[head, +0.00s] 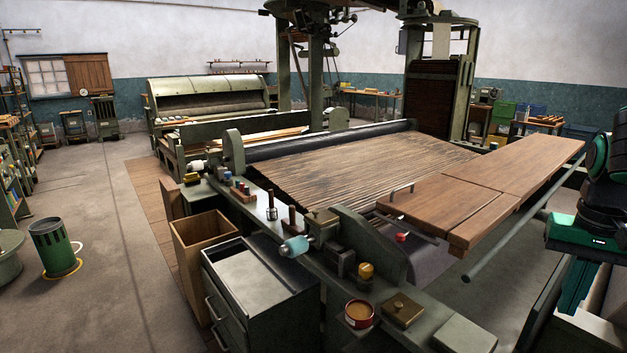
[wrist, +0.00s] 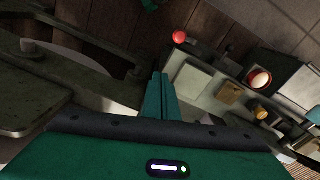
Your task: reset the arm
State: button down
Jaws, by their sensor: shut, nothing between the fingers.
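My gripper (wrist: 161,97) shows in the wrist view as two teal fingers pressed together, shut with nothing between them. Its tips point toward a bench ledge and the dark plank floor or boards beyond. In the head view, part of my arm, dark with green bands, shows at the right edge beside the wooden boards; the fingertips are not visible there.
The long machine carries a slatted bed (head: 360,170) and a wooden board top (head: 480,195). A red round tin (head: 359,313) and a brass-knobbed plate (head: 402,309) lie on its front ledge. A metal drawer cabinet (head: 255,290) and an open wooden bin (head: 200,240) stand left. Floor at left is mostly clear.

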jog(key=s+a+f, duration=0.4)
jog(key=s+f, duration=0.2)
jog(key=s, duration=0.6)
jog(key=shift+a+n+y, duration=0.2)
jog(key=shift+n+y, duration=0.1)
jog(key=shift+y, duration=0.1)
jog(key=shift+f, duration=0.1)
